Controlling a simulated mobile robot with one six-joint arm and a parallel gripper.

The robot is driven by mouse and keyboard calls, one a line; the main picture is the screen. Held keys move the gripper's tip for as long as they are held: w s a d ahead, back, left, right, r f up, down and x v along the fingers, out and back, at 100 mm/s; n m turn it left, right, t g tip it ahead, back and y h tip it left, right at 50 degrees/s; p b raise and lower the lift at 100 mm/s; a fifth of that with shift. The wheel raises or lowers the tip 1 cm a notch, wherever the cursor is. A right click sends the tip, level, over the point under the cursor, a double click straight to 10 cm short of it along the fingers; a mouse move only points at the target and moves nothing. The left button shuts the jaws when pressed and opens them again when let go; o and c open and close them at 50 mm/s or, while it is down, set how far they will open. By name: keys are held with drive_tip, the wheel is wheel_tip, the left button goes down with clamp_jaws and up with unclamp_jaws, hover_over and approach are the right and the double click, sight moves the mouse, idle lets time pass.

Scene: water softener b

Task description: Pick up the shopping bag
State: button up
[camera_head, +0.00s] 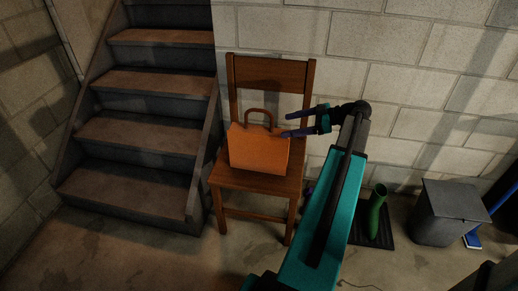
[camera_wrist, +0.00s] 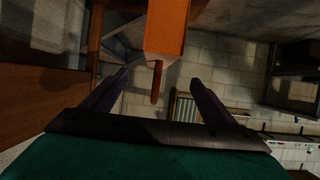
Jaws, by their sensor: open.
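The orange shopping bag (camera_head: 258,150) stands upright on the seat of a brown wooden chair (camera_head: 270,75), its arched handle (camera_head: 260,113) up. My gripper (camera_head: 286,124) is at the bag's upper right, with its fingers pointing left toward the handle. In the wrist view the bag (camera_wrist: 166,30) appears upside down at top centre. Its handle (camera_wrist: 157,82) lies between the two spread fingers (camera_wrist: 160,78) in the picture, with gaps on both sides. The gripper is open and holds nothing. I cannot tell whether the lower finger touches the bag.
The chair backs onto a block wall (camera_head: 400,60). Stairs (camera_head: 140,130) rise to the left. A green boot (camera_head: 376,210) stands on a dark mat at the right, beside a grey lidded bin (camera_head: 448,215). Bare floor (camera_head: 120,250) lies in front of the stairs.

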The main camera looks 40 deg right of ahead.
sight(269, 131)
idle(0.3)
drive_tip(key=shift+b+x, duration=0.4)
drive_tip(key=shift+x, duration=3.6)
drive_tip(key=shift+w+f, duration=0.1)
drive_tip(key=shift+f, duration=0.1)
drive_tip(key=shift+w+a+f, duration=0.25)
drive_tip(key=shift+w+f, duration=0.1)
drive_tip(key=shift+w, duration=0.1)
drive_tip(key=shift+b+x, duration=0.4)
drive_tip(key=shift+x, duration=1.5)
drive_tip(key=shift+s+d+f, duration=0.1)
drive_tip(key=shift+f, duration=0.05)
drive_tip(key=c, duration=1.7)
drive_tip(key=shift+c, duration=0.2)
